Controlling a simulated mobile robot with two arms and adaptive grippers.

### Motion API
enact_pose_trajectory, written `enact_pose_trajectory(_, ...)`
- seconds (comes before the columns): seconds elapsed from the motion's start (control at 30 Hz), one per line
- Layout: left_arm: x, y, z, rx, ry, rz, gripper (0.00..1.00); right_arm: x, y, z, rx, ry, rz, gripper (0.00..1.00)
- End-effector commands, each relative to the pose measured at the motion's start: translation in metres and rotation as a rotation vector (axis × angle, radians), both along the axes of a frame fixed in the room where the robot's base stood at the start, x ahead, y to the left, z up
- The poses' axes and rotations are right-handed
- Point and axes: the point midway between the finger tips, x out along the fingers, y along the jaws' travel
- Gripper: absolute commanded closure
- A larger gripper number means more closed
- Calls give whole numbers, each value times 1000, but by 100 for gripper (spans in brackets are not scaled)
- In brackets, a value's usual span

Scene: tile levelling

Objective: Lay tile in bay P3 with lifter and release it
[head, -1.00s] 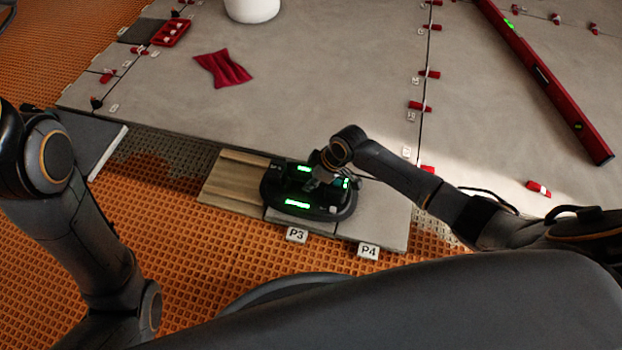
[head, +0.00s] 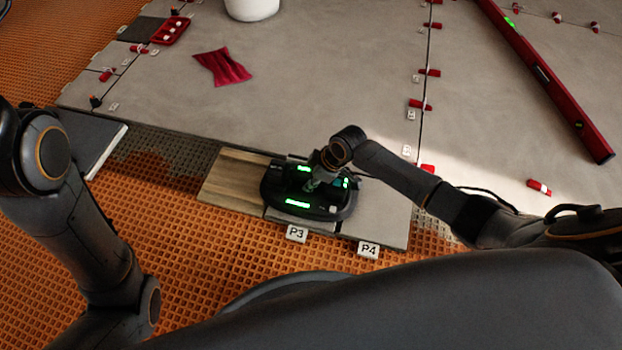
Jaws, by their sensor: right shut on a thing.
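The black lifter (head: 305,197) with green lit displays sits on a grey tile above the P3 marker (head: 297,234), covering most of that tile. My right gripper (head: 318,178) is shut on the lifter's handle, its fingers partly hidden by the wrist. A grey tile (head: 384,217) lies to the right, above the P4 marker (head: 368,249). A wood-look tile (head: 234,180) lies directly left of the lifter. My left arm comes in at the left, but its gripper is out of the picture.
Orange waffle matting (head: 200,260) covers the front floor. Large grey tiles (head: 330,90) with red clips lie behind. A red level (head: 545,80), a red cloth (head: 222,67), a white bucket (head: 252,8) and a red tray (head: 171,30) rest there. A dark tile (head: 88,138) lies left.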

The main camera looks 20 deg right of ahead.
Motion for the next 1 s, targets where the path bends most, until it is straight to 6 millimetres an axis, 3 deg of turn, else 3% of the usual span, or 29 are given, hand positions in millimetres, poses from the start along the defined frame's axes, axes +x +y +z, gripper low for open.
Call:
enact_pose_trajectory(0.37, -3, 0, 2, -1, -11, 0, 60, 3, 1, 2, 5, -8, -1, 100)
enact_pose_trajectory(0.4, -3, 0, 2, -1, -11, 0, 60, 3, 1, 2, 5, -8, -1, 75)
enact_pose_trajectory(0.5, -3, 0, 2, -2, -11, -1, 60, 3, 1, 2, 4, -8, -1, 55)
enact_pose_trajectory(0.53, -3, 0, 2, -2, -11, -1, 60, 2, 1, 2, 4, -7, 0, 52)
enact_pose_trajectory(0.8, -1, 1, 0, -2, 0, 0, 60, -3, -1, -4, -4, 7, 0, 52)
enact_pose_trajectory(1.0, -1, 1, 0, -2, 0, -1, 60, -4, -6, 12, -2, 0, 0, 52)
